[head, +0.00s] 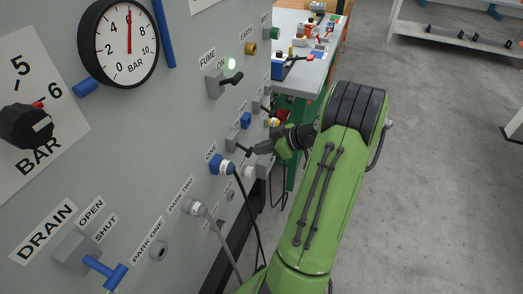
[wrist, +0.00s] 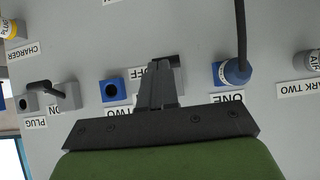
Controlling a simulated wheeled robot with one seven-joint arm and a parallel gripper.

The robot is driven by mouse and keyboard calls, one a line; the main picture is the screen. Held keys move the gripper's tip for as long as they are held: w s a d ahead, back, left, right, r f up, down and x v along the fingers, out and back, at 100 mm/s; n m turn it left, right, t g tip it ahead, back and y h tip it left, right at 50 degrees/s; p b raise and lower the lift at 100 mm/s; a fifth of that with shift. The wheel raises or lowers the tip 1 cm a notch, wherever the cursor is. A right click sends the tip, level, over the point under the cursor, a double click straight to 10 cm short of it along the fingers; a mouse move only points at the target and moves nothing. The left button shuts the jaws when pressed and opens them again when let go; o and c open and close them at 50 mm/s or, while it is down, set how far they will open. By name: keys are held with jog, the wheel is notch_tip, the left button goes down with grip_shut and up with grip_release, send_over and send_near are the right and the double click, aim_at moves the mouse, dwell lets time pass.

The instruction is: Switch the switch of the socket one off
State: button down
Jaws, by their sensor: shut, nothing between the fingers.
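Socket one, with a blue plug (head: 222,165) and a black cable in it, is on the grey panel. It also shows in the wrist view (wrist: 235,73), above its ONE label (wrist: 227,98). Beside it, a grey switch block (head: 233,141) with a black lever stands out from the panel. In the wrist view my gripper (wrist: 158,66) is shut and empty in front of this switch (wrist: 178,82), hiding most of it.
Blue socket two (wrist: 113,91) and another grey switch (wrist: 67,96) with a black lever are to the left in the wrist view. The fume switch (head: 215,83) is above, with a green lamp lit. A grey plug (head: 191,207) and cable hang below. Open floor is at right.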

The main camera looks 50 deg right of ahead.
jog(key=shift+f+b, duration=0.5)
jog(key=shift+b, duration=0.05)
dwell(0.4)
